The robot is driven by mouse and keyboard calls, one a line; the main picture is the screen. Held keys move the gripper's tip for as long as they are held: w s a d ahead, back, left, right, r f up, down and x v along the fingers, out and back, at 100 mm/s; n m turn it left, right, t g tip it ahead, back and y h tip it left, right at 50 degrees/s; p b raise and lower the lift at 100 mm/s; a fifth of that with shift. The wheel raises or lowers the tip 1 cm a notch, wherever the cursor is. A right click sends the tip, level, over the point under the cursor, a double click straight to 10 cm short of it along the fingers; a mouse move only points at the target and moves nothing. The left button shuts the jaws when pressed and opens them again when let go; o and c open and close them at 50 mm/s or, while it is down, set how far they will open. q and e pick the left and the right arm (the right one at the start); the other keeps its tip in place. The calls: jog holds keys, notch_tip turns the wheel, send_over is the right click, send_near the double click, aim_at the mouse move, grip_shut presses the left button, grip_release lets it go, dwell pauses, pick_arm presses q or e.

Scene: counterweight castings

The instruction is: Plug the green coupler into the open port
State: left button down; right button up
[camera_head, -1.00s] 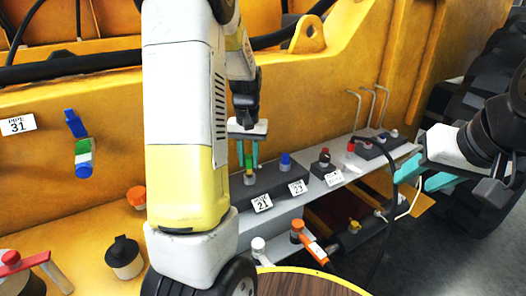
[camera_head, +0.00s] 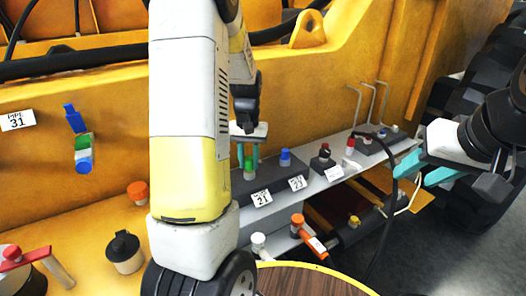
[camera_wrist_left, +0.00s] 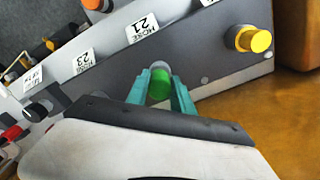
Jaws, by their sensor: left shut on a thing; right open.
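The green coupler (camera_head: 249,168) is upright at the block (camera_head: 272,184) near the label HOSE 21 (camera_head: 261,198). My left gripper (camera_head: 248,160) comes down from above with its teal fingers shut on the coupler's two sides. The port beneath is hidden, and I cannot tell how deep the coupler sits. My right gripper (camera_head: 421,172) is open and empty at the far right.
A blue coupler (camera_head: 285,157) stands on the same block, near label HOSE 23 (camera_head: 298,183). A yellow cap (camera_wrist_left: 253,40) sticks out near the left gripper.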

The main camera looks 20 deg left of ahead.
aim_at(249, 158)
pick_arm(q)
jog(key=shift+f, duration=0.35)
jog(key=c, duration=1)
grip_release()
jog(key=shift+c, duration=0.2)
notch_tip(249, 158, up, 8)
jog(key=shift+f, duration=0.1)
jog(key=s+d+r+m+t, duration=0.1)
jog(key=s+d+r+t, duration=0.1)
jog(key=s, duration=0.4)
jog(key=s+d+r+t+h, duration=0.1)
jog(key=s+d+r+t, duration=0.1)
jog(key=s+d+r, duration=0.3)
jog(key=s+d+r+m+t+h, duration=0.1)
jog(key=s+d+r, duration=0.3)
jog(key=s, duration=0.4)
jog(key=shift+m+t, duration=0.3)
jog(key=shift+t, duration=0.3)
